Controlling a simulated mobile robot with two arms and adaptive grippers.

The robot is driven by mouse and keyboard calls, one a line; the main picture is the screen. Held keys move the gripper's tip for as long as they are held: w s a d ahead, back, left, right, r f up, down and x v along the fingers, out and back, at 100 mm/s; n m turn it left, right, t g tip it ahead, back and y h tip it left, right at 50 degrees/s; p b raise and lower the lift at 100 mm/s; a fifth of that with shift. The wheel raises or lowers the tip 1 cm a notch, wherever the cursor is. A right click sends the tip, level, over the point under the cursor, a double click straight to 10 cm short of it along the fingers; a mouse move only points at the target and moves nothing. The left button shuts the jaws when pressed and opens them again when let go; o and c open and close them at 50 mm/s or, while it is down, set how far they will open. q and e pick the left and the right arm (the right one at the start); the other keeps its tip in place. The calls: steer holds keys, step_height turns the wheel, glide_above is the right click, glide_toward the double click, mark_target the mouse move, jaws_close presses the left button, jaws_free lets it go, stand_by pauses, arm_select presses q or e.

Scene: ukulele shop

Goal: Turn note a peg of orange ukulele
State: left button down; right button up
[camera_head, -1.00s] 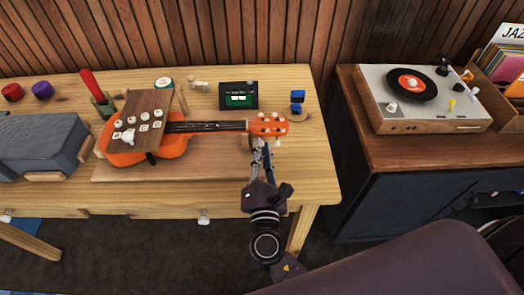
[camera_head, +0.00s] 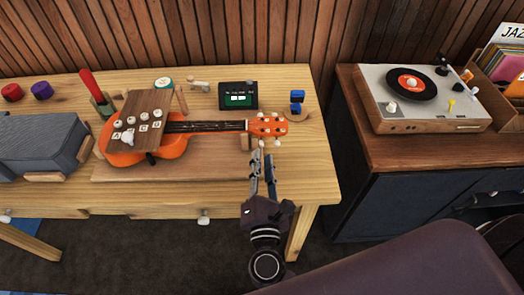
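The orange ukulele (camera_head: 145,152) lies on its back on the workbench, with its neck pointing right. Its orange headstock (camera_head: 267,127) has small white tuning pegs along its upper and lower edges. A lower-edge peg (camera_head: 277,142) shows near my gripper; I cannot tell which peg is the A peg. My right gripper (camera_head: 263,156) points up at the headstock from below. Its two fingers are apart with a narrow gap, and nothing shows between them. The tips are just below the lower pegs; contact is not clear. My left gripper is not in view.
A wooden board with white knobs (camera_head: 152,104) covers part of the ukulele's body. A dark tuner with a green screen (camera_head: 238,96) and a blue item (camera_head: 296,101) stand behind the neck. A turntable (camera_head: 425,98) is on the cabinet at right. The bench's front right is clear.

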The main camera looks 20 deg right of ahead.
steer(key=v, duration=0.8)
steer(key=shift+s, duration=0.1)
